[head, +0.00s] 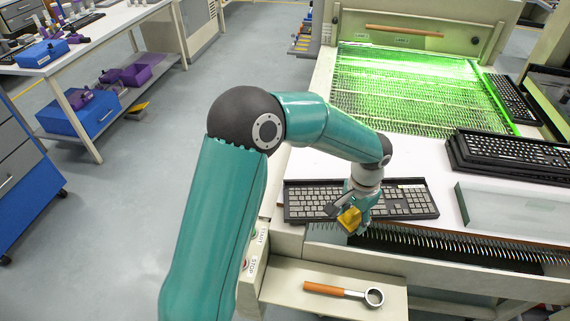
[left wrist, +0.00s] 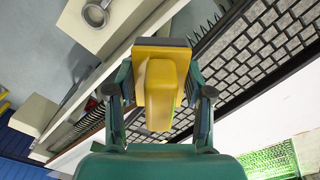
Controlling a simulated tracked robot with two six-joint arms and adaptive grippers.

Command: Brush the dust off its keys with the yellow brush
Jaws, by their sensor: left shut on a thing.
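The keyboard (head: 312,199) lies on the white work surface (head: 315,165), its dark frame holding grey keys. The keyboard (left wrist: 255,50) runs along the right there. My right gripper is not in view.
A toothed dark slot (head: 440,245) runs along the front. An orange-handled magnifier (head: 340,291) lies on the lower front shelf (head: 285,280). Stacked keyboards (head: 510,150) and a pale panel (head: 515,212) are at the right. A green-lit mesh conveyor (head: 410,85) is behind.

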